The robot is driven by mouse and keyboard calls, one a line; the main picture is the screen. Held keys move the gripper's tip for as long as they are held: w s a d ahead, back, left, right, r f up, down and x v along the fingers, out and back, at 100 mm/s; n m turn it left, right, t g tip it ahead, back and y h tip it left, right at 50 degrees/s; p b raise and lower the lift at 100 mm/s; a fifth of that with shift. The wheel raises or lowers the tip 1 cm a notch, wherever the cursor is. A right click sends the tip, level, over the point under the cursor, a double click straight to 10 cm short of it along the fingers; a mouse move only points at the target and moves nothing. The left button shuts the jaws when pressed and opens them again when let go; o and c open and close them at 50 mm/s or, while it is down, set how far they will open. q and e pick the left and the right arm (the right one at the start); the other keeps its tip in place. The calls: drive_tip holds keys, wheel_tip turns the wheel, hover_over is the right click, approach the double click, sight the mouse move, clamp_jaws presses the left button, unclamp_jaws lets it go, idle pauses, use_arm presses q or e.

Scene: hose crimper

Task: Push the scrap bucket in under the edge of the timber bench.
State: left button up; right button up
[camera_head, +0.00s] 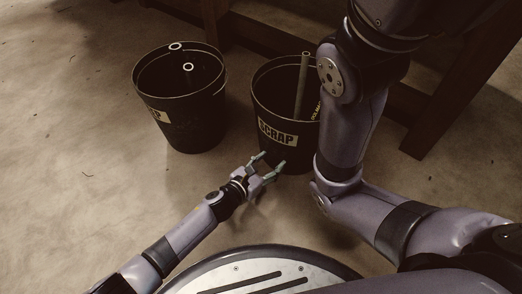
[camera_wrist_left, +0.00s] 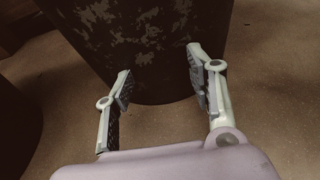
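A black scrap bucket (camera_head: 278,132) with a pale SCRAP label stands upright on the floor in the middle of the head view, just in front of the timber bench (camera_head: 274,38). A second black scrap bucket (camera_head: 189,117) stands to its left. My left gripper (camera_head: 270,163) is low at the front of the middle bucket, its fingers spread and empty. In the left wrist view the open fingers (camera_wrist_left: 158,80) point at the lower wall of a dark, worn bucket (camera_wrist_left: 150,45). I cannot tell whether they touch it. My right gripper is out of the frames; my right arm hides part of the middle bucket's right side.
A tube (camera_head: 302,85) stands up inside the middle bucket, and ring-ended pieces (camera_head: 188,67) are in the left one. A bench leg (camera_head: 440,125) stands at the right. The floor (camera_head: 70,120) at the left is clear.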

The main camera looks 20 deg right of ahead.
sight(276, 157)
use_arm(q)
drive_tip(key=shift+w+d+b, duration=0.35)
drive_tip(key=shift+d, duration=0.3)
drive_tip(key=shift+w+d+b, duration=0.3)
drive_tip(key=shift+w+d, duration=0.05)
drive_tip(key=shift+d, duration=0.25)
drive_tip(key=shift+b+x, duration=0.8)
drive_tip(key=shift+x, duration=0.4)
drive_tip(key=shift+w+d+r+b, duration=0.15)
drive_tip(key=shift+w+d+b, duration=0.2)
drive_tip(key=shift+d, duration=0.25)
drive_tip(key=shift+s+a, duration=0.25)
drive_tip(key=shift+a, duration=0.05)
drive_tip(key=s+a+p, duration=0.2)
drive_tip(key=shift+a, duration=0.3)
drive_tip(key=shift+s+a+p, duration=0.55)
drive_tip(key=shift+s+a, duration=0.05)
drive_tip(key=shift+a, duration=0.25)
